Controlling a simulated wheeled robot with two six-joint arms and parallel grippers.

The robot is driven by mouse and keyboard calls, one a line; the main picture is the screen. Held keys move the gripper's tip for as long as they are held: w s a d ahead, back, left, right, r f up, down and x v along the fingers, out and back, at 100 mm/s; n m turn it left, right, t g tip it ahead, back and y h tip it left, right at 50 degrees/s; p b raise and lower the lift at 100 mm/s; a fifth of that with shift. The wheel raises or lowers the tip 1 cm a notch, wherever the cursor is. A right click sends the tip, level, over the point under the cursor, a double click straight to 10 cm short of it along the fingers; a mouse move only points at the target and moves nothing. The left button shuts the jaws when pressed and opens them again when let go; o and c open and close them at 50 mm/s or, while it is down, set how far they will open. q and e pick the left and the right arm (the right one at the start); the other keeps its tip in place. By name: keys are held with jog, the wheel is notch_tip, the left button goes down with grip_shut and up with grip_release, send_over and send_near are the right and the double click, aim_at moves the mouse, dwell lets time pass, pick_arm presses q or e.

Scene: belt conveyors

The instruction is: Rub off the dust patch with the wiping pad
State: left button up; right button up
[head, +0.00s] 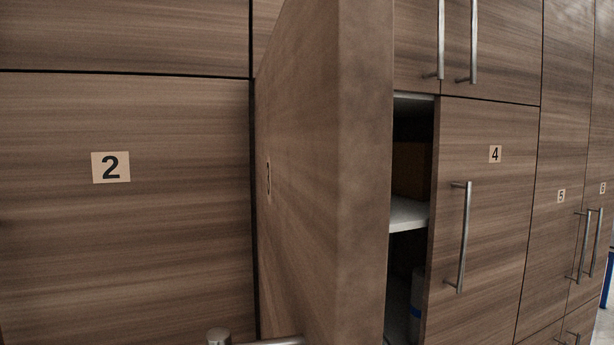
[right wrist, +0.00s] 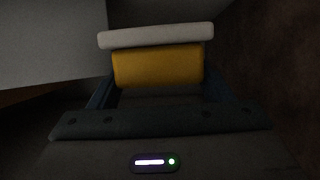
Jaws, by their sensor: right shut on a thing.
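The wiping pad (right wrist: 157,66) shows in the right wrist view as a yellow block with a pale grey, rounded strip along its far edge. My right gripper (right wrist: 157,90) is shut on the yellow part, with a dark finger at each side. The pad is in a dim space, and I cannot tell whether it touches any surface. No dust patch can be made out in either view. My left gripper is in neither view.
A wooden cabinet door (head: 315,170) stands open close in front of the head, beside door 2 (head: 110,230). Behind it is an open compartment with a pale shelf (head: 408,214). Door 4 (head: 485,220) is closed. A pale panel (right wrist: 50,45) is left of the pad.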

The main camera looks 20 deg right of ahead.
jog(key=shift+r, duration=0.1)
jog(key=shift+r, duration=1.45)
jog(key=shift+f, duration=0.1)
